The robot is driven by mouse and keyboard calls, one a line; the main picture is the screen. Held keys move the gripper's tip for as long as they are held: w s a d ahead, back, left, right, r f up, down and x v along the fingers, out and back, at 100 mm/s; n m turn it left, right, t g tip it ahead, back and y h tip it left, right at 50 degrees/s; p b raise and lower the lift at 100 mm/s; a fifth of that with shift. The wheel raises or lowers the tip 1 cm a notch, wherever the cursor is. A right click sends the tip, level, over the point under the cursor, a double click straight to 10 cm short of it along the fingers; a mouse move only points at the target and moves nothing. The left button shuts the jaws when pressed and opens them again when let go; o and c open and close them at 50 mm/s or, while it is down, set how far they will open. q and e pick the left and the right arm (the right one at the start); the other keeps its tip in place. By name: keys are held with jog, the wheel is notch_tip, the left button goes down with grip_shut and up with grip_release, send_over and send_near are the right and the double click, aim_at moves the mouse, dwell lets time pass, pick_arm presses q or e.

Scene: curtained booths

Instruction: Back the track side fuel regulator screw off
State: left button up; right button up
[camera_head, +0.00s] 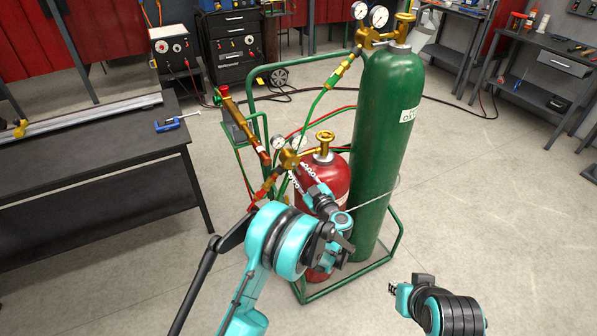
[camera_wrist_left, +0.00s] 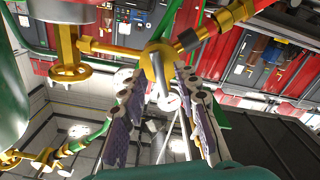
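The fuel regulator (camera_head: 289,160) is a brass body with small gauges, fitted beside the brass valve wheel (camera_head: 325,137) of the red cylinder (camera_head: 338,180). In the left wrist view the brass regulator body (camera_wrist_left: 157,64) is just beyond my fingertips. A pale metal screw (camera_wrist_left: 168,101) points from it toward my palm. My left gripper (camera_head: 304,179) is at the regulator's front; in its wrist view the two fingers (camera_wrist_left: 162,88) stand apart on either side of the screw, with gaps visible. My right gripper (camera_head: 394,288) is low at the right, away from the cylinders; its finger opening is unclear.
A tall green cylinder (camera_head: 384,130) with its own regulator (camera_head: 371,36) stands right of the red one on a green cart (camera_head: 392,243). Hoses and a torch (camera_head: 238,118) hang at the left. A black table (camera_head: 90,150) is further left. Floor at the right is clear.

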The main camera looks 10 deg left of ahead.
pick_arm(q)
grip_shut()
jog(key=shift+f+n+b, duration=0.1)
jog(key=shift+n+b, duration=0.35)
jog(key=shift+n, duration=1.35)
jog(key=shift+n, duration=1.8)
jog(key=n, duration=0.3)
jog(key=shift+n, duration=0.3)
